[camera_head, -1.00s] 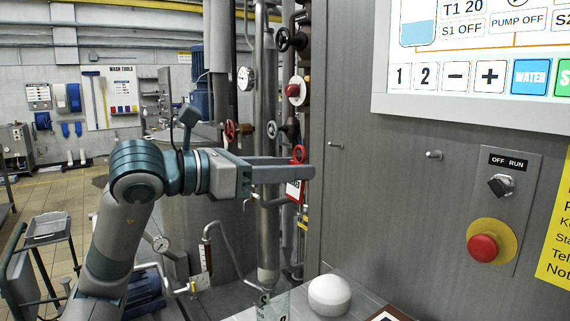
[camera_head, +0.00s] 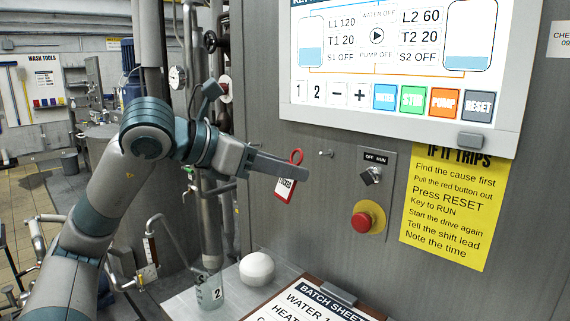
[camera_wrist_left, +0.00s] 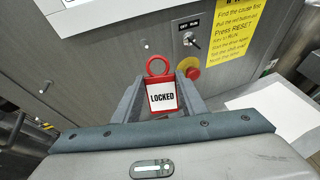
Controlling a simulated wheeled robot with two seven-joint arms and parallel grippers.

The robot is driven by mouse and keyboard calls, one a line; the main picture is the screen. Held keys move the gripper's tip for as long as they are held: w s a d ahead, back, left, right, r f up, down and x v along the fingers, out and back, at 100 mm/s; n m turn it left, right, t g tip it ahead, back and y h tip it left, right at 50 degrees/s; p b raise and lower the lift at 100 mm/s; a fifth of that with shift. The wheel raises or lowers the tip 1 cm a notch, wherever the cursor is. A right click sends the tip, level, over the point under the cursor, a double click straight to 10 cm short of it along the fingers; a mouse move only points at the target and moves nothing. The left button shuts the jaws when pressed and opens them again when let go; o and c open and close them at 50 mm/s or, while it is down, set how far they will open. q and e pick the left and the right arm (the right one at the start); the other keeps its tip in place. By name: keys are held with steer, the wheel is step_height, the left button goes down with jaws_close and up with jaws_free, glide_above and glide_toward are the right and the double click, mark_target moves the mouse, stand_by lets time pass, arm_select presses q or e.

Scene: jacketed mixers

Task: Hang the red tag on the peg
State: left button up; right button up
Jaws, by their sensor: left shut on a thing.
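The red tag (camera_head: 285,189) has a white LOCKED face and a red ring at its top. My left gripper (camera_head: 297,171) is shut on it, and the tag hangs tilted from the fingers with its ring above them. In the wrist view the tag (camera_wrist_left: 162,97) sits between the two fingers (camera_wrist_left: 160,80). A short metal peg (camera_head: 326,153) sticks out of the grey panel, right of the ring and left of the key switch; it also shows in the wrist view (camera_wrist_left: 147,44). Ring and peg are apart in both views. Another small peg (camera_wrist_left: 44,87) shows at left in the wrist view. My right gripper is not in view.
The OFF/RUN key switch (camera_head: 371,176) and red stop button (camera_head: 363,221) are right of the peg. A screen (camera_head: 290,90) juts out above. Below are a white dome (camera_head: 257,269), a labelled jar (camera_head: 209,292) and a batch sheet (camera_head: 303,307). Pipes stand at left.

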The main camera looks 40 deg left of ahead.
arm_select(q)
steer(key=shift+a, duration=0.1)
steer(key=shift+w, duration=0.25)
stand_by(0.3)
steer(key=shift+w+p, duration=0.5)
steer(key=shift+w+d+f+p, duration=0.1)
steer(key=shift+w+f+p, duration=0.25)
steer(key=shift+w, duration=0.9)
steer(key=shift+w+d+f+p, duration=0.2)
steer(key=shift+w+p, duration=0.3)
steer(key=shift+w, duration=0.7)
steer(key=shift+w+d+f+p, duration=0.1)
steer(key=shift+w+f+p, duration=0.3)
steer(key=shift+w, duration=0.85)
steer(key=shift+r, duration=0.1)
steer(key=o, duration=1.1)
